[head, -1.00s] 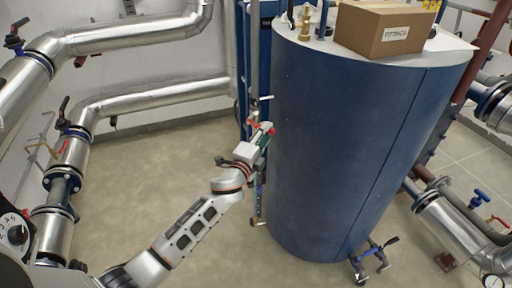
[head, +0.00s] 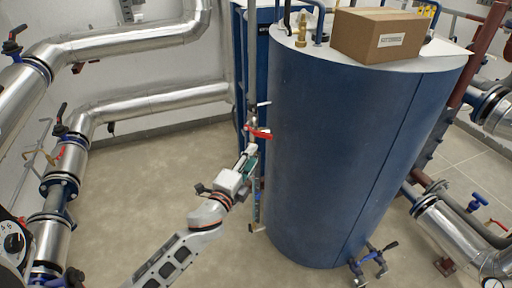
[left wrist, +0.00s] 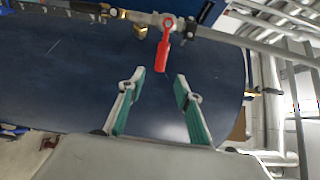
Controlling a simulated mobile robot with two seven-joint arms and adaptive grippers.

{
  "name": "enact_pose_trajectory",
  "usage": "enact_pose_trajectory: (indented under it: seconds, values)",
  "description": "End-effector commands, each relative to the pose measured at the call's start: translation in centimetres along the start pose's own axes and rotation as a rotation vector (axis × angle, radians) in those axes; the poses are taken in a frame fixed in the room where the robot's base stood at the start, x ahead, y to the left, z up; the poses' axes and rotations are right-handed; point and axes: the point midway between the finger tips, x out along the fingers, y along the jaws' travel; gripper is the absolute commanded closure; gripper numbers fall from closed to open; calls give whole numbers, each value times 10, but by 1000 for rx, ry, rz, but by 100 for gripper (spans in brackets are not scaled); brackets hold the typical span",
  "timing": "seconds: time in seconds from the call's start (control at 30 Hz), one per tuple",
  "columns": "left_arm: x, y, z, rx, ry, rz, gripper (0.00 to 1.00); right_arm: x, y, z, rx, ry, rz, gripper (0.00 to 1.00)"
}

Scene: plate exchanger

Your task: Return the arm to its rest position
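My left gripper (head: 249,163) is in front of the left side of the blue tank (head: 345,150), below and apart from a red valve lever (head: 259,133) on a vertical pipe. In the left wrist view my left gripper (left wrist: 158,92) is open, with its two green-padded fingers spread and nothing between them. The red lever (left wrist: 163,50) hangs beyond the fingertips there, not touched. My left arm reaches in from the bottom of the head view. My right gripper is not in view.
A cardboard box (head: 382,35) and a brass fitting (head: 301,30) are on top of the tank. Silver pipes (head: 150,100) run along the left and the back wall. The floor (head: 130,190) at the left is clear.

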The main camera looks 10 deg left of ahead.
Motion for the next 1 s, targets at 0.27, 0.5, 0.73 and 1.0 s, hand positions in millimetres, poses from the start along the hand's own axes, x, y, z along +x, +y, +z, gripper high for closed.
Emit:
enact_pose_trajectory:
  seconds: [0.27, 0.5, 0.73, 1.0]
  values:
    - [-19, 28, -2, -107, -3, 55, 66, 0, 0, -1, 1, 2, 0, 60]
    - [-120, 137, -8, -608, -80, 283, 66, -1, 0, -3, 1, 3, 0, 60]
    - [-237, 213, -18, -1098, -248, 465, 66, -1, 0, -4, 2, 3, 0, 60]
    - [-308, 244, -23, -1377, -387, 542, 66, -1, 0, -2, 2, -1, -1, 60]
